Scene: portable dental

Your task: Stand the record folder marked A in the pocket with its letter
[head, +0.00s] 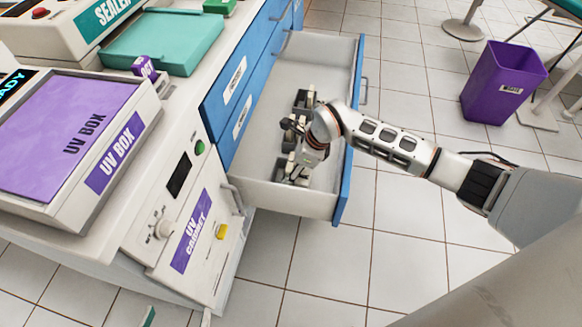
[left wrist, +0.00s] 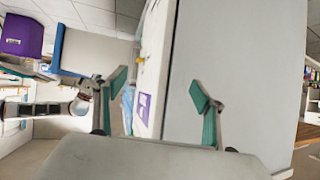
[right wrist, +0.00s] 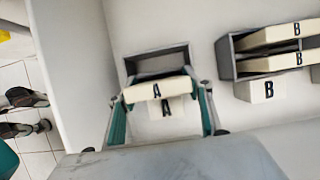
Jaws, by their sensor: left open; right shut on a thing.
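The record folder marked A (right wrist: 157,90) is cream with a black A. It sits between the teal fingers of my right gripper (right wrist: 160,107), which is shut on it. Behind it is an open grey pocket (right wrist: 156,62), and a cream label with an A (right wrist: 166,110) shows just below the folder. The folder overlaps the pocket's front; I cannot tell how far it is inside. In the head view my right gripper (head: 303,162) reaches down into the open drawer (head: 262,188). My left gripper (left wrist: 164,92) is open and empty in the left wrist view.
Grey pockets (right wrist: 228,64) with folders marked B and a B label (right wrist: 267,90) stand to the right in the drawer. The blue drawer front (head: 348,175) rises close to my right arm. A counter with a UV box (head: 75,140) is at left; a purple bin (head: 502,80) stands on the floor.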

